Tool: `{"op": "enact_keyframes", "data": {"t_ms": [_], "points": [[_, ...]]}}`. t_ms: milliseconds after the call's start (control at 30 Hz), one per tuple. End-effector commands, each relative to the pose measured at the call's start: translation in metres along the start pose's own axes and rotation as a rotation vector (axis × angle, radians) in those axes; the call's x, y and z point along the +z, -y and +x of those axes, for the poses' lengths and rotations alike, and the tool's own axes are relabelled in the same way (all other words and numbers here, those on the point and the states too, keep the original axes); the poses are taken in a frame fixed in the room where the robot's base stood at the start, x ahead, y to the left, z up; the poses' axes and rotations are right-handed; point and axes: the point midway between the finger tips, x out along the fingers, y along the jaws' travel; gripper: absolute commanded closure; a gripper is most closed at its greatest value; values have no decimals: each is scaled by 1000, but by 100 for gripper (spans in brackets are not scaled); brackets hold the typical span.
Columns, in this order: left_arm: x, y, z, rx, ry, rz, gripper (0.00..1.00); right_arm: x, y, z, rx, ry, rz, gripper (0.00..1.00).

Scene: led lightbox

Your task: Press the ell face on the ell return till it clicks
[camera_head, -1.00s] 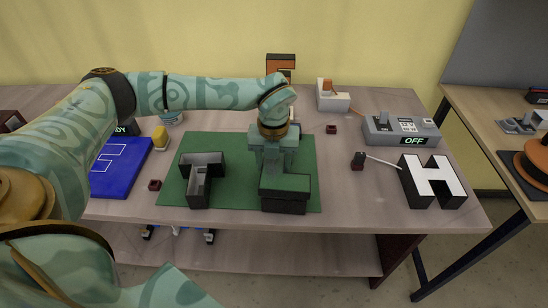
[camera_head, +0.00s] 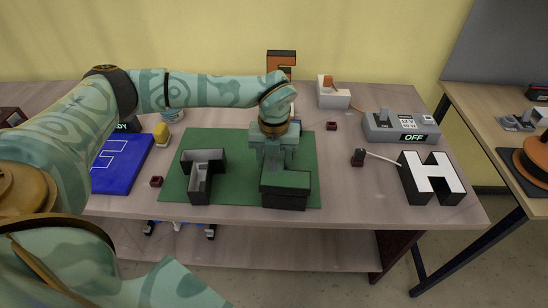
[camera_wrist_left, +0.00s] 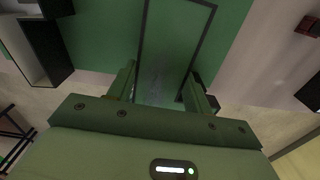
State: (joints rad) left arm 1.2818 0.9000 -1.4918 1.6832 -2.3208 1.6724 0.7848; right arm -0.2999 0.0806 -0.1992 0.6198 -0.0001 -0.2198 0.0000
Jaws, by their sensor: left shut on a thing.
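The ell (camera_head: 286,181) sits on the right part of the green mat, black-sided with a green top. The ell face (camera_wrist_left: 175,40) is the green panel, and a dark edge line runs round it in the left wrist view. The ell return (camera_head: 285,201) is the black body beneath it. My left gripper (camera_head: 271,168) points down over the ell's upright stroke, its fingers on either side of the green panel (camera_wrist_left: 160,88). It is shut on the ell face. The seam between face and return is too small to judge. My right gripper is out of view.
A hollow grey-lined letter shell (camera_head: 198,186) stands on the mat's left part. A blue board (camera_head: 121,165) lies left of the green mat (camera_head: 230,190). At right are a white-faced H (camera_head: 433,180) and a control box (camera_head: 398,127) reading OFF. A cable leads to the H.

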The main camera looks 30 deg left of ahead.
Motion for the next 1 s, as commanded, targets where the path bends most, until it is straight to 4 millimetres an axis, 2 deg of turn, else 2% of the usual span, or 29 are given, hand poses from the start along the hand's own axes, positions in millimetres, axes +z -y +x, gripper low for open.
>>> {"op": "enact_keyframes", "data": {"t_ms": [333, 1000], "points": [[0, 0, 1, 0, 0, 0, 74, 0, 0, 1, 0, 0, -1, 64], [0, 0, 18, 0, -1, -1, 74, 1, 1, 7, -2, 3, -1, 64]]}}
